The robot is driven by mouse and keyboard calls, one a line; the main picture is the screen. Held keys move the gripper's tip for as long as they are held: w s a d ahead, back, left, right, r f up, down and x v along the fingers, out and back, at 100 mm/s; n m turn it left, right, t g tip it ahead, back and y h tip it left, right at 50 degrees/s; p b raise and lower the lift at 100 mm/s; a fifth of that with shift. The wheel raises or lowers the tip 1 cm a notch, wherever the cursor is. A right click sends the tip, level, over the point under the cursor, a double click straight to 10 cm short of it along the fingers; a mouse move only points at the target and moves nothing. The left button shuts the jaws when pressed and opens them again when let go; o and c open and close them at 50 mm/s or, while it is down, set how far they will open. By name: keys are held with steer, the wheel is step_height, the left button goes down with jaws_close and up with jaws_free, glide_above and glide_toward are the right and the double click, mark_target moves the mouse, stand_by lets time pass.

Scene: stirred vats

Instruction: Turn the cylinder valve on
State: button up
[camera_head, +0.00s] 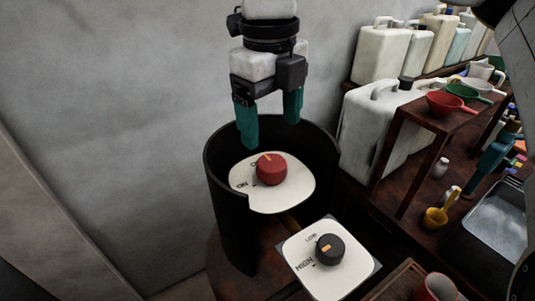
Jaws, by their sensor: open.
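A red valve knob (271,169) with an orange pointer mark sits on a white round plate (290,201) inside a black open-fronted cylinder housing (221,187). The plate carries lettering; "ON" shows at its left, and the other label near the knob is partly hidden. The pointer mark faces the upper left, towards the partly hidden label. My gripper (270,131) points down above the knob, with its two teal fingers open and apart. The left finger reaches lower in the picture, in front of the housing's back wall. The fingers do not appear to touch the knob.
A black knob (330,249) on a white square plate (317,279) marked "LOW" and "HIGH" stands close at the lower right. The housing wall surrounds the red knob. White canisters (382,54), a small wooden shelf (405,119) and a metal basin (492,240) fill the right side.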

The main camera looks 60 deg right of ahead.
mark_target(272, 162)
step_height(272, 162, down, 8)
steer(key=shift+d+f+p, duration=0.1)
steer(key=shift+p, duration=0.35)
steer(key=shift+c, duration=0.5)
steer(key=c, duration=0.9)
